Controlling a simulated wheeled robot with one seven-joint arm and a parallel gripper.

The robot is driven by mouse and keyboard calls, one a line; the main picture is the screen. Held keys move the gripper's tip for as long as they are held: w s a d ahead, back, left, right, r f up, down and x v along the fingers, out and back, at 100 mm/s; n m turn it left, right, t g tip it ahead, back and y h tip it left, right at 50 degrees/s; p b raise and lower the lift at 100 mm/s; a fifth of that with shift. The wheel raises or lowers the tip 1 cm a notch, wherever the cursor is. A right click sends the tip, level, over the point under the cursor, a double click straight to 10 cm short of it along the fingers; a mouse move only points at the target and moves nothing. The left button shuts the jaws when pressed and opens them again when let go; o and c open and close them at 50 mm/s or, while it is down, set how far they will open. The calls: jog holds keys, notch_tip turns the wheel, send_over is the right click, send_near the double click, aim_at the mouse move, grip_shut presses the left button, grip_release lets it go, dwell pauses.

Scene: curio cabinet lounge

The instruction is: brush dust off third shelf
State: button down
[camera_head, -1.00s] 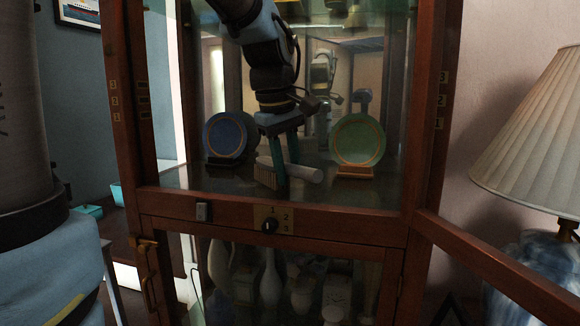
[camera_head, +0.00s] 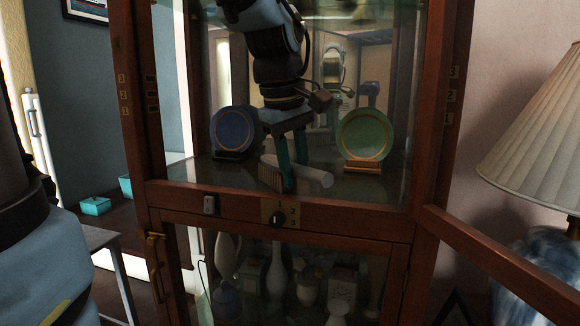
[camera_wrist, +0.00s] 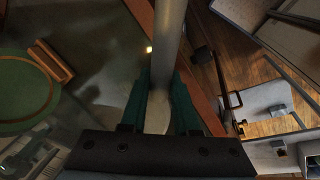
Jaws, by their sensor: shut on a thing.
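My gripper (camera_head: 290,178) is shut on a brush and reaches into the upper part of the wooden cabinet (camera_head: 345,217). The brush has a pale cylindrical handle (camera_head: 318,177) and light bristles (camera_head: 270,178). The handle shows as a grey bar between the fingers in the wrist view (camera_wrist: 168,45). The brush is low over the front of a shelf (camera_head: 380,187); I cannot tell if the bristles touch it. A blue plate (camera_head: 233,132) stands left of the gripper, a green plate (camera_head: 365,133) right of it, both on stands. No dust can be made out.
White vases (camera_head: 276,270) stand in the lower compartment. An open door frame (camera_head: 500,262) juts out at right before a lamp (camera_head: 545,130). A teal box (camera_head: 95,206) is at left.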

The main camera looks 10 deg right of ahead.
jog(key=shift+s+d, duration=0.15)
jog(key=shift+d, duration=0.25)
jog(key=shift+w+d+r+p, duration=0.15)
jog(key=shift+w+d+p, duration=0.2)
jog(key=shift+w, duration=0.35)
jog(key=shift+w+d+r+p, duration=0.1)
jog(key=shift+w+d+p, duration=0.25)
jog(key=shift+w, duration=0.3)
jog(key=shift+w+d+f+p, duration=0.1)
jog(key=shift+w+d+p, duration=0.3)
jog(key=shift+w, duration=0.5)
jog(key=shift+w+d+f+p, duration=0.1)
jog(key=shift+w+d+p, duration=0.3)
jog(key=shift+w, duration=0.45)
jog(key=shift+s+d+f, duration=0.1)
jog(key=shift+s+d, duration=0.15)
jog(key=shift+d, duration=0.25)
jog(key=shift+s+d+f, duration=0.1)
jog(key=shift+s+d, duration=0.1)
jog(key=shift+d, duration=0.25)
jog(key=shift+s+a, duration=0.45)
jog(key=shift+s, duration=0.4)
jog(key=shift+s+a, duration=0.45)
jog(key=shift+s, duration=0.35)
jog(key=shift+s+a+r, duration=0.1)
jog(key=shift+s+a, duration=0.3)
jog(key=shift+s, duration=0.35)
jog(key=shift+s+a+r, duration=0.1)
jog(key=shift+s+a, duration=0.3)
jog(key=shift+s, duration=0.35)
